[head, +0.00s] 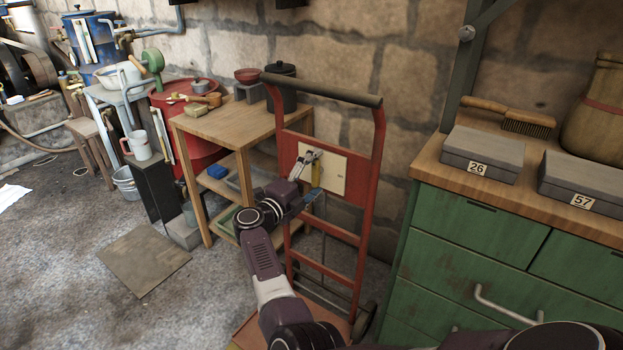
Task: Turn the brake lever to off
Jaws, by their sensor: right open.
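A cream panel (335,184) is fixed to a red hand-truck frame (377,150). A yellowish upright piece (317,175), which looks like the brake lever, stands on the panel. My right gripper (312,156) is open in front of the panel, at the upper left of this piece. The gripper partly hides the piece and the panel's left side. I cannot tell whether the fingers touch the lever, and any off marking is too small to read. My left gripper is not in view.
A wooden table (245,132) with pots and tools stands left of the hand truck. A green cabinet (470,245) with grey boxes 26 (482,152) and 57 (585,183) stands close on the right. A stone wall is behind. The floor at the left front is mostly clear.

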